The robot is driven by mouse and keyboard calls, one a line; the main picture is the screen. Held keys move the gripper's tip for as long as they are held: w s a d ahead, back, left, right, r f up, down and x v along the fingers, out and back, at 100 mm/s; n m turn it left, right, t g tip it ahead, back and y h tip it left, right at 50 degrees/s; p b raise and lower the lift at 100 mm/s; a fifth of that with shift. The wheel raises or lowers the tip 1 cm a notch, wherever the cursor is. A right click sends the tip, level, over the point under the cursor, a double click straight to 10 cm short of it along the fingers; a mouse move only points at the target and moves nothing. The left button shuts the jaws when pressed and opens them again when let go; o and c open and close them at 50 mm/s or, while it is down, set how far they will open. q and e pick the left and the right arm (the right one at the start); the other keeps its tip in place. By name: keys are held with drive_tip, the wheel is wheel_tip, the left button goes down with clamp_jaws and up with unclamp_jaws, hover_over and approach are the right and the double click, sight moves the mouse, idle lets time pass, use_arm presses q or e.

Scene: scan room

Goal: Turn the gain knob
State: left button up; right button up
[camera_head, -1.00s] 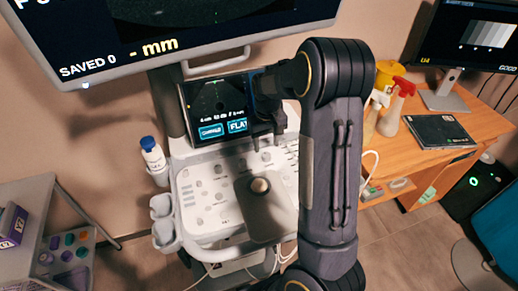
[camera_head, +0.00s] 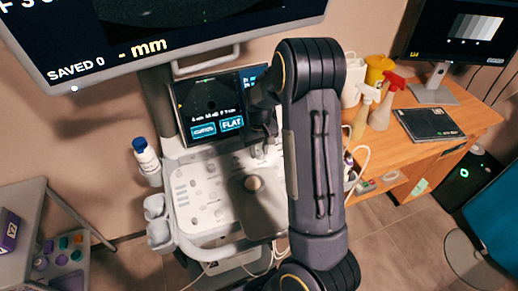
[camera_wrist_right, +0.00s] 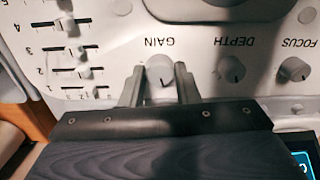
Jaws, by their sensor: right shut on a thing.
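The gain knob (camera_wrist_right: 160,72) is a round light knob under the label GAIN, which reads upside down in the right wrist view. The two fingers of my right gripper (camera_wrist_right: 160,84) stand on either side of it and are shut on it. In the head view my right gripper (camera_head: 262,148) reaches down to the back right of the white ultrasound control panel (camera_head: 208,217); the gain knob cannot be made out there. My left gripper is in neither view.
The depth knob (camera_wrist_right: 231,69) and focus knob (camera_wrist_right: 294,69) lie beside the gain knob, with slider rows (camera_wrist_right: 70,48) on the other side. A touchscreen (camera_head: 212,108) stands behind the panel. A bottle (camera_head: 146,158) stands at its left, a wooden desk (camera_head: 400,149) at right.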

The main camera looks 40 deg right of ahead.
sight(259, 152)
drive_tip(key=shift+m, duration=2.9)
drive_tip(key=o, duration=1)
drive_tip(key=shift+c, duration=0.2)
wheel_tip(259, 152, up, 8)
drive_tip(key=shift+f, duration=0.2)
drive_tip(key=shift+r, duration=0.1)
